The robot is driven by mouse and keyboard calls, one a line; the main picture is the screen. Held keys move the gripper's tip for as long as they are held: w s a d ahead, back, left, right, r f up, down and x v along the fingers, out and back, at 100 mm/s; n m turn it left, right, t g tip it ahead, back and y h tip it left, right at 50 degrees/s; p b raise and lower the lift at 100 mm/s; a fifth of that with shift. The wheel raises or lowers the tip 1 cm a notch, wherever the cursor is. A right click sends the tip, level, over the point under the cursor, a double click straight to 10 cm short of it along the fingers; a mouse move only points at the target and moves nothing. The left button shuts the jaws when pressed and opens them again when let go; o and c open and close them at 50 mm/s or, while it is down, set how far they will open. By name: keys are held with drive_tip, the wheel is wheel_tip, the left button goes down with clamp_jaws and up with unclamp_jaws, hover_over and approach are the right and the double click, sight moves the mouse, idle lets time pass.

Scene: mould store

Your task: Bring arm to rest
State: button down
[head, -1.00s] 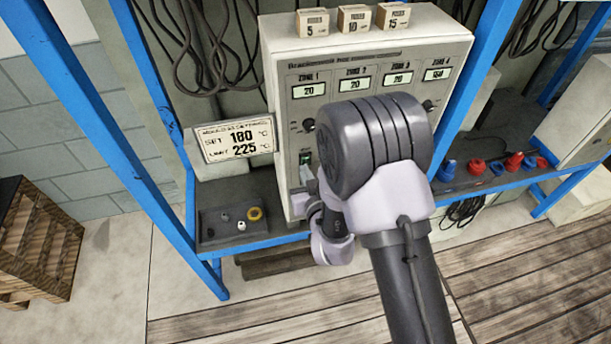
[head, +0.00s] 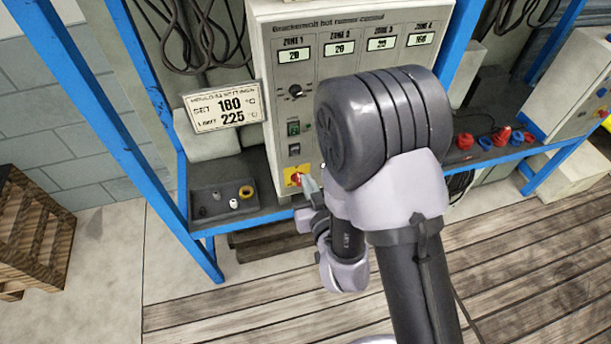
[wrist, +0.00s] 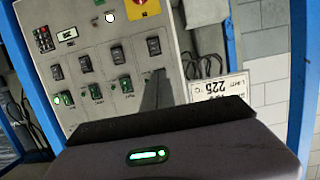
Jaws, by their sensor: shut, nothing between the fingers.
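My gripper (head: 311,186) is shut and empty. It is partly hidden behind my own wrist in the head view, just in front of the lower part of the grey hot runner control cabinet (head: 330,71). In the wrist view my gripper (wrist: 156,88) shows as a dark narrow shape in front of the panel. The red and yellow rotary switch (head: 295,176) is close to the left of the fingers. I cannot tell whether they touch the panel. My arm hides the cabinet's lower right part.
A settings sign (head: 224,105) reads 180 and 225. A dark tray (head: 205,187) with small parts stands at the left. Blue frame posts (head: 83,100) flank the cabinet. Red and blue connectors (head: 485,142) lie at the right. A wooden pallet stack (head: 35,240) stands left.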

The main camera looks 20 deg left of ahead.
drive_tip(key=shift+s+r, duration=0.1)
drive_tip(key=w+d+r+m+g+h+b, duration=0.1)
drive_tip(key=w+d+r+m+h, duration=0.2)
drive_tip(key=d, duration=0.4)
drive_tip(key=w+d+r+m+h+b, duration=0.1)
drive_tip(key=d+r+m+h+b, duration=0.1)
drive_tip(key=d+r+m, duration=0.4)
drive_tip(key=s+d+r+g+b, duration=0.1)
drive_tip(key=s+d+g, duration=0.1)
drive_tip(key=s, duration=0.5)
drive_tip(key=s+d+r+m+g+b, duration=0.1)
drive_tip(key=s+d, duration=0.3)
drive_tip(key=s, duration=0.4)
drive_tip(key=s+d+r+g, duration=0.2)
drive_tip(key=s+d+g, duration=0.1)
drive_tip(key=s, duration=0.4)
drive_tip(key=shift+s+d+r+m+h+b, duration=0.15)
drive_tip(key=shift+d+r+m+h+b, duration=0.15)
drive_tip(key=shift+h+b, duration=0.1)
